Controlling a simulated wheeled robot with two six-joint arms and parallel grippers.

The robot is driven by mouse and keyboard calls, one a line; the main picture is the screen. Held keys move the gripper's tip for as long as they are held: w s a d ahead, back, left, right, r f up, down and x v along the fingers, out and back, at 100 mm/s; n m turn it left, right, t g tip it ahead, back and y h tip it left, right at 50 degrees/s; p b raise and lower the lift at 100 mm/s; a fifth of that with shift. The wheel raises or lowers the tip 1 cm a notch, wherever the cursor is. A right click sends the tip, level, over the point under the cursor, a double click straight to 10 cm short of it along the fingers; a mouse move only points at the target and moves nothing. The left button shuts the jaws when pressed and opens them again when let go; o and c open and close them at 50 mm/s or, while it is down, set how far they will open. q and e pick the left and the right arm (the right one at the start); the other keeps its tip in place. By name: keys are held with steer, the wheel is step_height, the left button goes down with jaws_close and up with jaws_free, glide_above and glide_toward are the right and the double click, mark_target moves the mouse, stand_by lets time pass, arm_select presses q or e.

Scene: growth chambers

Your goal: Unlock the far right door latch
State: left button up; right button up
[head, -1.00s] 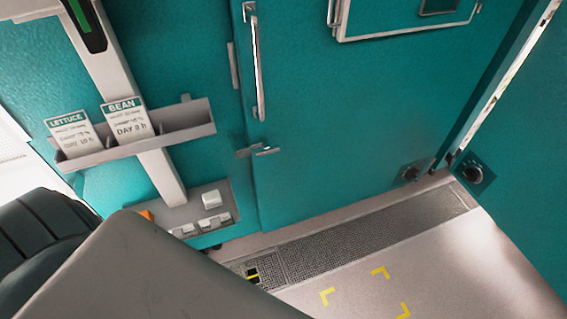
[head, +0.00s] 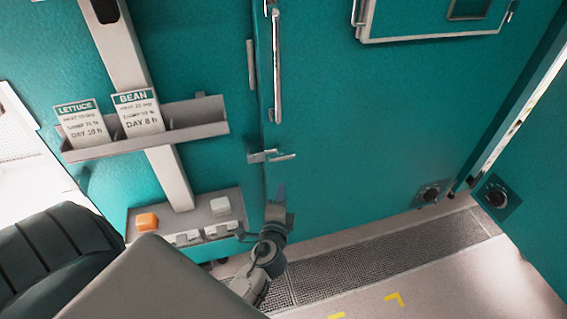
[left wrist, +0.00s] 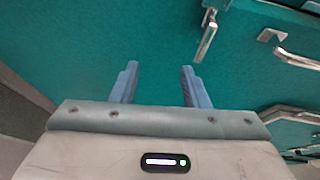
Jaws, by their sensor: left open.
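A small metal latch (head: 271,156) sits on the left edge of a teal door (head: 370,130), below the long vertical door handle (head: 277,65). My left gripper (head: 279,193) is just below the latch in the head view, apart from it. In the left wrist view my left gripper (left wrist: 160,75) is open and empty, its two blue-grey fingers in front of the teal surface. The latch's lever (left wrist: 207,36) shows above and right of the right finger, not between the fingers. My right gripper is not in view.
A grey card holder (head: 190,125) with lettuce and bean cards is left of the door. Below it is a panel with an orange button (head: 147,222) and white switches. A floor grate (head: 370,257) runs along the door's foot. Black knobs (head: 430,194) are at lower right.

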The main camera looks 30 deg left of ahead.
arm_select(q)
steer(key=t+y, duration=0.1)
glide_toward(283, 159)
steer(key=p+x, duration=0.2)
steer(key=x, duration=0.8)
steer(key=shift+w+a+p, duration=0.1)
steer(key=shift+w+p, duration=0.1)
steer(key=shift+p, duration=0.15)
steer(key=shift+w+a, duration=0.1)
steer(key=shift+w, duration=0.05)
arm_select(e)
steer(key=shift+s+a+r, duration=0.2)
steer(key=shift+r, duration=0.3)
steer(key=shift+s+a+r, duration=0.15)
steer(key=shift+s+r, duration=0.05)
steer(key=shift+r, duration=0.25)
arm_select(q)
jaws_close()
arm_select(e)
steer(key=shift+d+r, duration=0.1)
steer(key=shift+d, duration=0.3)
